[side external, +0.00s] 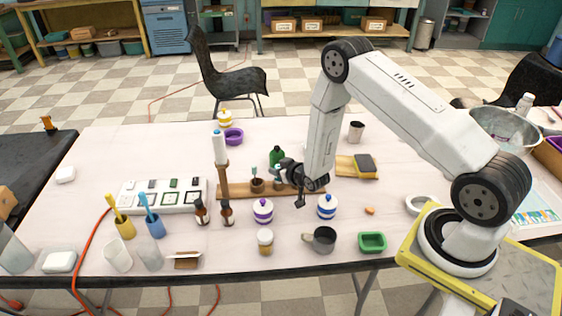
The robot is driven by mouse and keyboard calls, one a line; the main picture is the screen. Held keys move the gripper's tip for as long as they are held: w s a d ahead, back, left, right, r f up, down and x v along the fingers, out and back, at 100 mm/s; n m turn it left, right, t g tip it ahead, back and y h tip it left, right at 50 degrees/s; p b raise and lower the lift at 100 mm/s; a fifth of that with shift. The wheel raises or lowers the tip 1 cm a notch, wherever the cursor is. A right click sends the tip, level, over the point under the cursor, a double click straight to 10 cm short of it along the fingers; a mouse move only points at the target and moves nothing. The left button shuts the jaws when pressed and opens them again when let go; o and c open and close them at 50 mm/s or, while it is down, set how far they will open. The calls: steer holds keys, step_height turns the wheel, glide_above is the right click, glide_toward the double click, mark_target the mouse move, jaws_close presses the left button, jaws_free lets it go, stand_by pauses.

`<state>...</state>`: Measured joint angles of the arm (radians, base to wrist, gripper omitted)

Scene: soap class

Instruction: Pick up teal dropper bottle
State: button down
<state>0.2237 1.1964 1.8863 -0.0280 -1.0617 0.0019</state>
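A small dark bottle with a teal dropper top (257,184) stands on the wooden board (230,190). A second teal-topped bottle (278,183) stands just right of it, beside my gripper (283,180) and partly covered by it. My gripper is low over the board and points left. Its dark fingers are small and overlap the things behind them, so I cannot tell whether they touch or enclose this second bottle.
A green bottle (276,156) stands just behind my gripper. In front are a purple-striped jar (263,210), a blue-striped jar (327,206) and a grey mug (323,240). Two brown dropper bottles (227,213) stand at the left.

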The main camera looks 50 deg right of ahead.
steer(key=shift+r, duration=0.1)
stand_by(0.3)
steer(key=shift+r, duration=0.6)
steer(key=w+r+v, duration=0.1)
steer(key=r+v, duration=0.1)
steer(key=v, duration=0.7)
steer(key=w+r+v, duration=0.1)
steer(key=r+v, duration=0.1)
steer(key=v, duration=0.6)
steer(key=shift+s+d, duration=0.2)
steer(key=shift+s, duration=0.2)
steer(key=shift+w+a+r, duration=0.1)
